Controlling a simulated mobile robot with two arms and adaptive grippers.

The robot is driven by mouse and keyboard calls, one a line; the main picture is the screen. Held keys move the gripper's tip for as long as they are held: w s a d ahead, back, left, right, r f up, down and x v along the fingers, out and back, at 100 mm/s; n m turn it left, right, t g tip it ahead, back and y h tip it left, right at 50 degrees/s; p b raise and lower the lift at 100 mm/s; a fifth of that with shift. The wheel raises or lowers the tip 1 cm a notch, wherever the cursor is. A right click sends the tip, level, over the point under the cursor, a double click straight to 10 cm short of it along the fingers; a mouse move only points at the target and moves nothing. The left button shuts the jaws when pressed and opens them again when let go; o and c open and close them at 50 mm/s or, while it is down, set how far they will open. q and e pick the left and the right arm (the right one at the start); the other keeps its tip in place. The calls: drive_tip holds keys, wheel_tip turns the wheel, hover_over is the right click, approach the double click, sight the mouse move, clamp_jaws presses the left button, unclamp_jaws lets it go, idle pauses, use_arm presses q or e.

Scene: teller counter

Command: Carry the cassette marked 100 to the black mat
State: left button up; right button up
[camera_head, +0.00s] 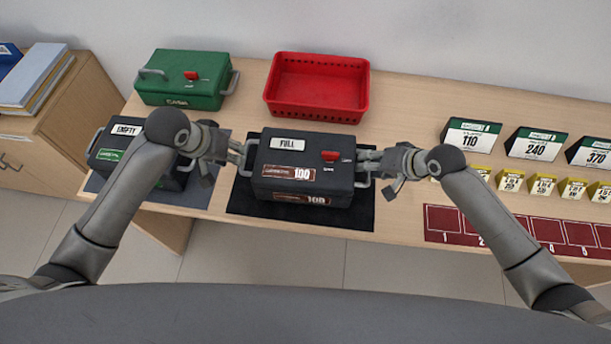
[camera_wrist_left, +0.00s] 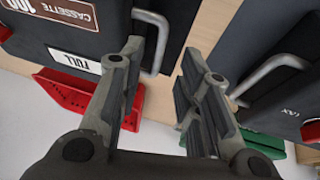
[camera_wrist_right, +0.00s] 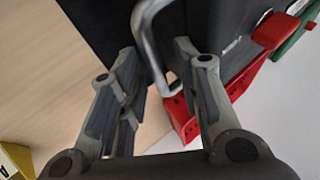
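The dark cassette marked 100 (camera_head: 325,170), with a "FULL" label and a red latch, sits upright on the black mat (camera_head: 245,205). Mat shows at its front and sides. My left gripper (camera_head: 238,152) is beside its left handle; in the left wrist view the fingers (camera_wrist_left: 160,60) are spread, with the handle (camera_wrist_left: 163,40) between them near one finger. My right gripper (camera_head: 366,162) is at its right handle; in the right wrist view the fingers (camera_wrist_right: 155,65) stand apart with the handle (camera_wrist_right: 145,35) between them. Neither gripper is closed on a handle.
A dark cassette labelled "EMPTY" (camera_head: 125,130) stands on a grey-blue mat (camera_head: 195,195) close at the left. Behind are a green box (camera_head: 180,95) and a red tray (camera_head: 318,90). Number signs (camera_head: 470,138), small yellow tags and a red numbered strip (camera_head: 445,220) lie right.

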drive_tip(key=v, duration=1.2)
drive_tip(key=shift+d, duration=0.1)
